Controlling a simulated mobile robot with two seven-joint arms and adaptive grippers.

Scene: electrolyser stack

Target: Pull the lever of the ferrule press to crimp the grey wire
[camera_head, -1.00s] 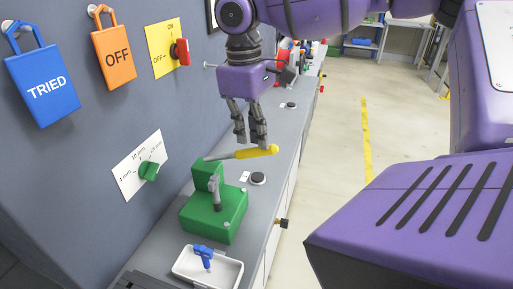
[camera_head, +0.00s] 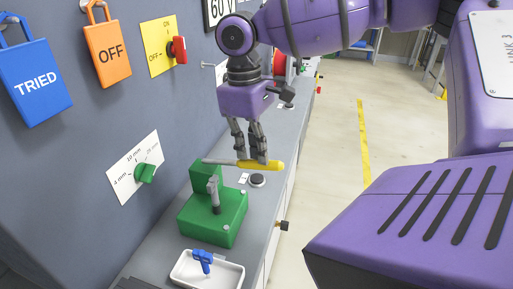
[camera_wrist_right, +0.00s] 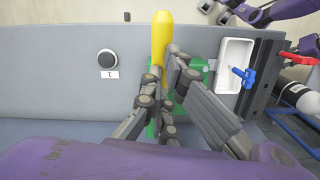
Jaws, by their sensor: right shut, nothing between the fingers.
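The green ferrule press (camera_head: 212,215) stands on the grey bench. Its lever has a grey bar and a yellow handle (camera_head: 268,165), lying nearly level across the top and jutting right. The yellow handle (camera_wrist_right: 161,40) is at the upper middle of the right wrist view. My right gripper (camera_head: 250,158) points down, shut and empty, its fingertips right at the handle; contact is hard to tell. A grey upright piece (camera_head: 213,190) shows at the press front; I cannot tell whether it is the grey wire. A purple arm with a dark end (camera_wrist_right: 258,14), likely my left gripper, shows small at upper right.
A white tray (camera_head: 186,278) with a blue tool (camera_head: 203,258) sits in front of the press. A round black button (camera_head: 257,180) is to its right. The wall carries a green dial (camera_head: 145,173), a red switch (camera_head: 179,49) and hanging tags.

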